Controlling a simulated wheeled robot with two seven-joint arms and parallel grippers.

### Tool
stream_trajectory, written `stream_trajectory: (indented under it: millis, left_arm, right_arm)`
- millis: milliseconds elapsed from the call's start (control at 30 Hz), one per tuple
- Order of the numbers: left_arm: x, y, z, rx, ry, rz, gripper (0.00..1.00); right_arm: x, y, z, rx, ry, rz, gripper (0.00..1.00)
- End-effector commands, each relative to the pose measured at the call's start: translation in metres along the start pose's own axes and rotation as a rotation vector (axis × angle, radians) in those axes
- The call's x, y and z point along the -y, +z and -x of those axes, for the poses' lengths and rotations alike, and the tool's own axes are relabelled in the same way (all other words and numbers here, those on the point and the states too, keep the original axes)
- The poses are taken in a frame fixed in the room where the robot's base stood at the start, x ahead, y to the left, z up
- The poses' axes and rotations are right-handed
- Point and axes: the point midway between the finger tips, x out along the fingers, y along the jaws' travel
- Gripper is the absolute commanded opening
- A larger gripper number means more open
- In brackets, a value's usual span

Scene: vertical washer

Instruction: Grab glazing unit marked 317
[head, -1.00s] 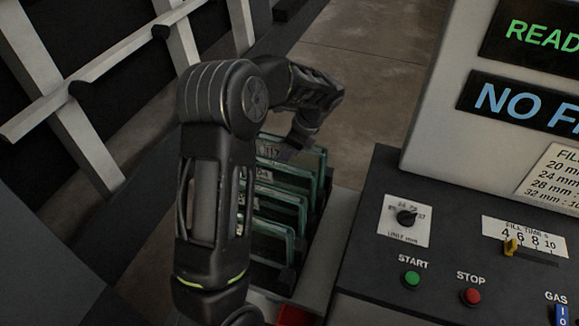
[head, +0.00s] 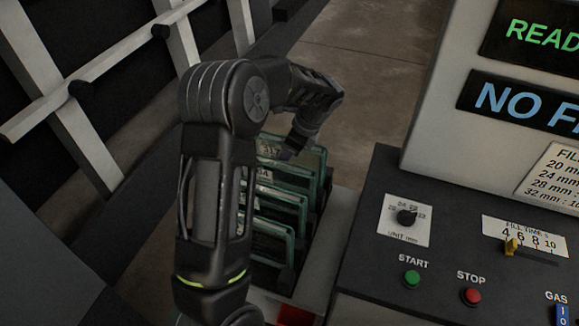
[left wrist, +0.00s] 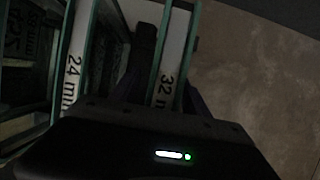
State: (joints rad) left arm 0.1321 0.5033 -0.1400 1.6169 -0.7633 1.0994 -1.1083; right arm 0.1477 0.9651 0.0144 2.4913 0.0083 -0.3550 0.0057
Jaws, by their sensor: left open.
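The glazing unit marked 317 (head: 272,152) stands at the far end of a row of upright green-edged glass units in a rack. My left gripper (head: 291,148) points down at this unit's top edge; the arm and wrist hide part of the row. In the left wrist view, my open left gripper (left wrist: 166,88) has its dark fingers on either side of an end unit with a "32 mm" edge label (left wrist: 172,60). I cannot see them pressing on it. The number 317 is not readable there. My right gripper is not in view.
Other glazing units (head: 275,205) stand close in front; a "24 mm" unit (left wrist: 76,60) is beside the left finger. A control panel (head: 365,225) with knob and buttons lies right of the rack. Open floor (head: 365,75) lies beyond. White slanted bars (head: 90,75) stand at left.

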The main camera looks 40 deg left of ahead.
Motion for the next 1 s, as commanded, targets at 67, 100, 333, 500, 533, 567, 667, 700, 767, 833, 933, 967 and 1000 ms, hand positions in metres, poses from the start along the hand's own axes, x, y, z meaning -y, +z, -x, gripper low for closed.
stream_trajectory:
  millis: [67,100,333,500,533,567,667,700,767,833,933,967,1000]
  left_arm:
    - [-0.0001,0.0,0.0,0.0,0.0,0.0,0.55]
    - [-0.0001,0.0,0.0,0.0,0.0,0.0,0.55]
    - [0.0,0.0,0.0001,0.0,0.0,0.0,0.36]
    - [0.0,0.0001,0.0001,0.0,0.0,0.0,0.22]
    - [0.0,0.0001,0.0001,0.0,0.0,0.0,0.19]
    - [0.0,0.0001,0.0001,0.0,0.0,0.0,0.17]
    - [0.0,0.0001,0.0002,0.0,0.0,0.0,0.09]
    - [0.0,0.0001,0.0002,0.0,0.0,0.0,0.05]
    - [0.0,0.0001,0.0002,0.0,0.0,0.0,0.01]
    - [0.0001,0.0001,0.0002,0.0,0.0,0.0,0.0]
    - [0.0001,0.0001,0.0002,0.0,0.0,0.0,0.0]
    - [0.0001,0.0001,0.0002,0.0,0.0,0.0,0.0]
    - [0.0001,0.0001,0.0002,0.0,0.0,0.0,0.0]
  right_arm:
    - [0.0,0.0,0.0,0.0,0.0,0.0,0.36]
    - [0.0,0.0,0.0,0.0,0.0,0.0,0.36]
    - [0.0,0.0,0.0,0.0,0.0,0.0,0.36]
    - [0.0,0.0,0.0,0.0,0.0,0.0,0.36]
    - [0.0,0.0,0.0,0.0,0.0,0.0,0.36]
    - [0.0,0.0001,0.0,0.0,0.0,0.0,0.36]
    - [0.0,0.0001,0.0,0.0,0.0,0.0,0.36]
    - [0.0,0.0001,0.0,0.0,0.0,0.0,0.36]
    - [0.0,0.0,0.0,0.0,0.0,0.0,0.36]
    - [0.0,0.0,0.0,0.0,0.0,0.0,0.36]
    - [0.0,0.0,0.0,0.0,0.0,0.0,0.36]
    - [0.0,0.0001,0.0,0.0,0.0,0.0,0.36]
    - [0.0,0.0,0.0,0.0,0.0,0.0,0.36]
